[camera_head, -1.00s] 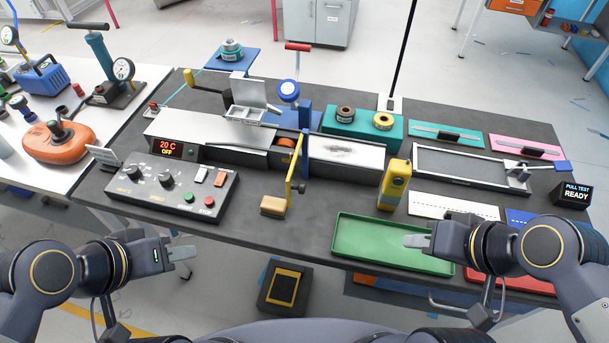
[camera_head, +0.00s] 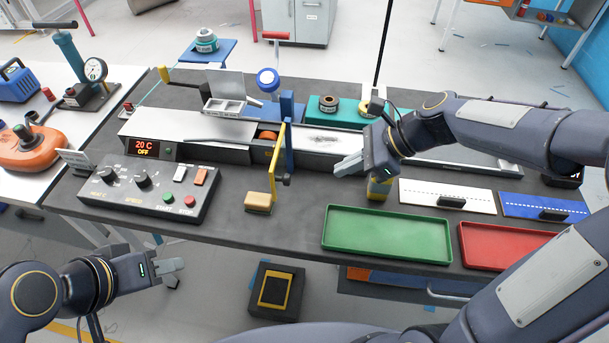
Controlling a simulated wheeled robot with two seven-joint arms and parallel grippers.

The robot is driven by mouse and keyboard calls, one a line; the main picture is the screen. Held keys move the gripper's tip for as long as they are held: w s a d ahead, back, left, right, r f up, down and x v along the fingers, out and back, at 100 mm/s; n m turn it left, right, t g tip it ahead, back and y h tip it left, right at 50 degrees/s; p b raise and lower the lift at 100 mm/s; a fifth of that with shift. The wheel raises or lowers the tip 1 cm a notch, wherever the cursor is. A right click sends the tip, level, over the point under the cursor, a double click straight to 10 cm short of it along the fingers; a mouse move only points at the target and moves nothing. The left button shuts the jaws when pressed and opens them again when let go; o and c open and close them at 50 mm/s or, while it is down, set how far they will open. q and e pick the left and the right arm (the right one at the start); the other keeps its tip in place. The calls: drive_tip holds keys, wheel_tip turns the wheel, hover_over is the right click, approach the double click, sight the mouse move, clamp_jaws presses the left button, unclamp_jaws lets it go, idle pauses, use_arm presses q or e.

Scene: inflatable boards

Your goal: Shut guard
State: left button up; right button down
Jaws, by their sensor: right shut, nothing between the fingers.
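The yellow bar (camera_head: 275,160), which looks like the guard, stands upright beside a blue post (camera_head: 287,135) at the middle of the machine. A tan block (camera_head: 258,201) lies at its foot. My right gripper (camera_head: 347,166) is shut and empty, to the right of the bar and apart from it, above the front of the pale machine bed (camera_head: 325,140). My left gripper (camera_head: 172,271) is low at the left, off the table's front edge and empty; its finger gap is unclear.
A control box (camera_head: 145,190) with knobs and buttons stands at the front left. A green tray (camera_head: 385,236) and red tray (camera_head: 500,247) lie at the front right. A yellow device (camera_head: 379,188) stands just under my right gripper, partly hidden.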

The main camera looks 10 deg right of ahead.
drive_tip(key=w+a+f, duration=0.1)
drive_tip(key=a+f, duration=0.3)
drive_tip(key=a, duration=0.4)
drive_tip(key=shift+w+a, duration=0.2)
drive_tip(key=shift+w, duration=0.15)
